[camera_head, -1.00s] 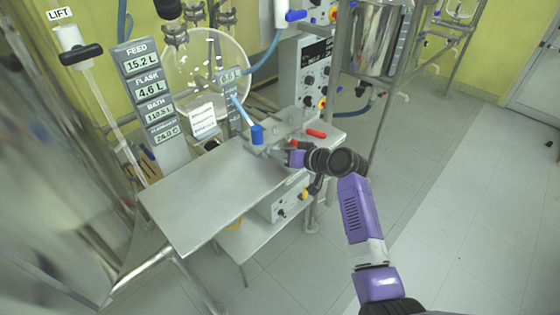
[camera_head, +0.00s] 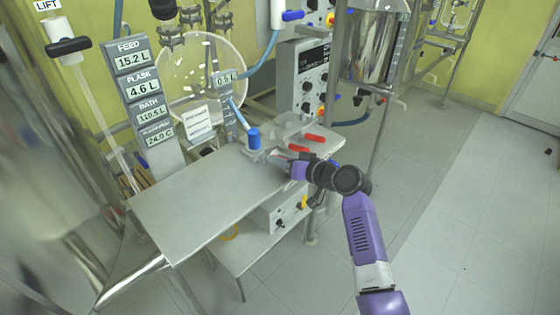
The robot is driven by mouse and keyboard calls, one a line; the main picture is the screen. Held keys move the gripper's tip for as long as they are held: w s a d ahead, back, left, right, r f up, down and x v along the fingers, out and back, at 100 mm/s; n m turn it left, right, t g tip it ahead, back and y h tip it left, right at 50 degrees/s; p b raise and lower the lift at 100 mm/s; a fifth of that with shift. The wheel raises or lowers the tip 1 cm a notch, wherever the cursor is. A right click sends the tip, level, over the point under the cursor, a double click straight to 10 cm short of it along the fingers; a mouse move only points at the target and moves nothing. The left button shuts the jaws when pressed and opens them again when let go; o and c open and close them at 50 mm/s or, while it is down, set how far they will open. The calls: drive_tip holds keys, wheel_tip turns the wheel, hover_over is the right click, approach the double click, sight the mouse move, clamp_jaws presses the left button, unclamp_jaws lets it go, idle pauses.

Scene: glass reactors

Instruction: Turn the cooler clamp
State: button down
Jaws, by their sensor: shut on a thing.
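My gripper (camera_head: 285,157) is at the end of my purple and black arm, at the right part of the steel table. It is shut on part of the cooler clamp, a small metal assembly with red handles. One red handle (camera_head: 314,138) sticks out to the right, and a second red handle (camera_head: 298,148) shows just above my gripper. The exact contact is small and partly hidden by my wrist. A blue cap (camera_head: 253,138) with a light blue tube stands at the left of the metal parts.
The steel table (camera_head: 190,205) is bare at its left and front. Signs with readouts (camera_head: 138,88) stand behind it. A control cabinet (camera_head: 302,75) and a steel vessel (camera_head: 374,45) on a frame stand behind at the right. Floor is open at the right.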

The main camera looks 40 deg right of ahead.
drive_tip(key=c, duration=1.3)
unclamp_jaws()
drive_tip(key=shift+v, duration=3.95)
drive_tip(key=shift+w, duration=0.1)
